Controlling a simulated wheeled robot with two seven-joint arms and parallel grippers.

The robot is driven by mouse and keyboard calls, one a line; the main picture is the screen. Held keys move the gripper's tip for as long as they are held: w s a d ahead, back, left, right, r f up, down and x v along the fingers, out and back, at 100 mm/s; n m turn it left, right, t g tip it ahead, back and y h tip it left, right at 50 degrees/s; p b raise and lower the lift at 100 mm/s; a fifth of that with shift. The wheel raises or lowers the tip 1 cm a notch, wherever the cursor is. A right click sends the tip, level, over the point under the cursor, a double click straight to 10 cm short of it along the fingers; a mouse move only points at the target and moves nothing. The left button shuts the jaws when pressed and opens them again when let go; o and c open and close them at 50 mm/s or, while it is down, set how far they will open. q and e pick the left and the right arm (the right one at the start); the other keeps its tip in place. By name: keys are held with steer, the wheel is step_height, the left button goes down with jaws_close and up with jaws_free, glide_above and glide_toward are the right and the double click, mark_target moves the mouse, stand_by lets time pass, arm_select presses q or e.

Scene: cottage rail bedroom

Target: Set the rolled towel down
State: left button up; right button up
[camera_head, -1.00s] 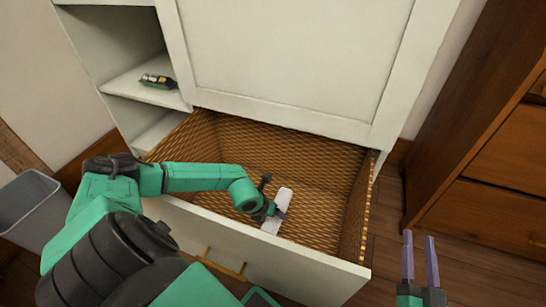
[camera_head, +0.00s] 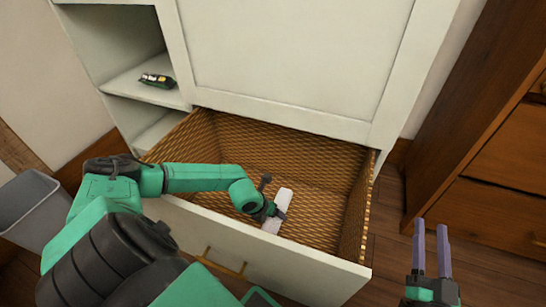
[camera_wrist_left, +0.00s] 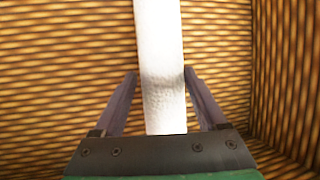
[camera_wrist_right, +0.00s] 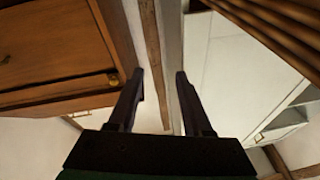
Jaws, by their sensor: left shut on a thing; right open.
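The rolled towel (camera_head: 284,197) is a white roll inside the open, woven-lined drawer (camera_head: 300,265). My left gripper (camera_head: 273,204) reaches over the drawer front and is shut on the towel. The left wrist view shows the towel (camera_wrist_left: 160,40) lengthwise between my left fingers (camera_wrist_left: 160,75), with woven lining behind it. I cannot tell whether the towel touches the drawer floor. My right gripper (camera_head: 430,226) is open and empty, outside the drawer to the right. Its spread fingers (camera_wrist_right: 160,75) also show in the right wrist view.
The white cabinet (camera_head: 290,60) rises behind the drawer. A small dark item (camera_head: 157,80) lies on its left open shelf. A grey bin (camera_head: 30,212) stands at the left. A brown wooden dresser (camera_head: 475,150) stands at the right. The drawer floor around the towel looks clear.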

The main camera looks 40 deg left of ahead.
arm_select(q)
steer(key=shift+f, duration=0.1)
arm_select(e)
steer(key=shift+w+r, duration=0.15)
steer(key=shift+r, duration=0.15)
steer(key=shift+d+r, duration=0.1)
steer(key=shift+r, duration=0.2)
arm_select(q)
steer(key=shift+f, duration=0.15)
steer(key=o, duration=1.4)
arm_select(e)
steer(key=shift+w+r+t, duration=0.2)
steer(key=shift+r+t, duration=0.3)
steer(key=shift+r, duration=0.25)
